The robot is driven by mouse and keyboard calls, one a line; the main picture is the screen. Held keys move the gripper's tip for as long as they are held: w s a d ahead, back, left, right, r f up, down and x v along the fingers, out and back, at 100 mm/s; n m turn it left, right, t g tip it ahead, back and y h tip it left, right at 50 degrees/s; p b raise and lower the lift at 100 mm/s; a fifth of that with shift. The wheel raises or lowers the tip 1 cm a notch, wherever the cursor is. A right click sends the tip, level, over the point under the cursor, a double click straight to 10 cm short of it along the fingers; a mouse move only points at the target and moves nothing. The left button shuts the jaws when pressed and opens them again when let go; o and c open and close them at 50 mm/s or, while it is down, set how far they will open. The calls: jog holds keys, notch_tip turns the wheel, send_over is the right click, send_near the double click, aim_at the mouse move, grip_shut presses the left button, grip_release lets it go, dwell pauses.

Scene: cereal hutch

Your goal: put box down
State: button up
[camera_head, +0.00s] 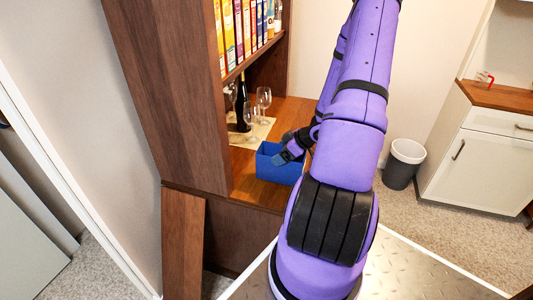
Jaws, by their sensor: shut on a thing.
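A blue box (274,170) with an open top is at the front of the hutch's wooden counter (250,190). My gripper (282,158) is at the box's near right wall and is shut on it. The box looks upright and very close to the counter; I cannot tell whether its base touches the wood. My purple arm hides the counter to the right of the box.
Behind the box, a dark bottle (241,106) and wine glasses (264,99) stand on a light mat (262,130). Cereal boxes (238,35) fill the shelf above. The hutch's tall side panel (165,90) is on the left. A bin (404,163) stands at right.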

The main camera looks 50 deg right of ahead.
send_over(267, 154)
jog(key=s+a, duration=0.1)
jog(key=shift+s+a+f, duration=0.1)
jog(key=shift+f, duration=1.95)
jog(key=shift+f, duration=0.1)
jog(key=o, duration=1.1)
